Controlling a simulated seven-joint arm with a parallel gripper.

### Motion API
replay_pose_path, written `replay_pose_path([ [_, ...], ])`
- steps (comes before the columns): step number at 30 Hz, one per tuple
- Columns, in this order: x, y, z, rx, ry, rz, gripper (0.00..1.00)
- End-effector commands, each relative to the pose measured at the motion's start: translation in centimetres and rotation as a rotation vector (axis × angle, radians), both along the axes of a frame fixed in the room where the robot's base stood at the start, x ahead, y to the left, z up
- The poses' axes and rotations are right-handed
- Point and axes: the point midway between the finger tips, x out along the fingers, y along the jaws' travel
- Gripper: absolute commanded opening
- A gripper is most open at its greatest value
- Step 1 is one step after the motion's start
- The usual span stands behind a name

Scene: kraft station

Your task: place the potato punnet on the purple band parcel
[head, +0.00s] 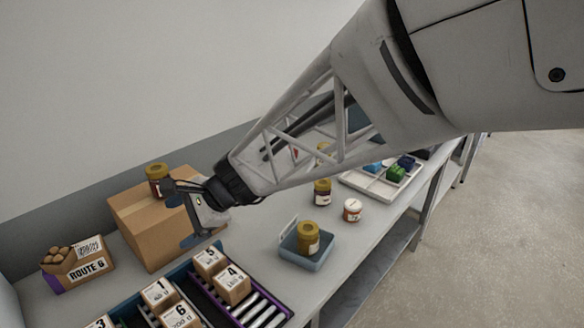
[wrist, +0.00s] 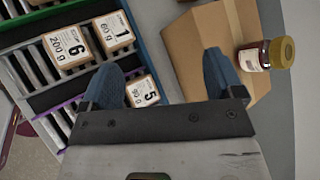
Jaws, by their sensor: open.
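The purple band parcel (head: 88,273) is a small cardboard box marked ROUTE G, at the far left in the head view, with purple on its left side. The potato punnet (head: 56,255), with several brown potatoes, shows at the parcel's upper left and appears to rest on it. Its exact seating is too small to tell. My gripper (head: 198,230) is well to the right of both, at the near right side of the large carton. In the wrist view, my gripper (wrist: 168,82) is open with its blue fingers apart and nothing held between them. Neither parcel nor punnet is clear there.
A large carton (head: 140,225) carries a yellow-lidded jar (head: 156,182). A rack (head: 262,297) of numbered boxes lies in front. A blue tray (head: 313,262) holds another jar (head: 309,240). A white-lidded jar (head: 352,210) stands farther right.

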Motion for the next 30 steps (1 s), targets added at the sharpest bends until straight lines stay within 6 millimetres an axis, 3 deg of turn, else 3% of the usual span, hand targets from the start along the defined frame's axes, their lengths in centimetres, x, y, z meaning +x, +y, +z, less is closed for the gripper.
replay_pose_path([
  [3,-0.9,-4.9,0.9,-0.078,-0.112,0.067,0.87],
  [11,-3.8,-15.1,1.8,-0.287,-0.328,0.230,0.87],
  [21,-9.2,-27.8,2.1,-0.615,-0.523,0.453,0.87],
  [27,-12.5,-33.9,2.3,-0.805,-0.576,0.579,0.87],
  [30,-13.8,-35.9,2.2,-0.872,-0.584,0.625,0.87],
])
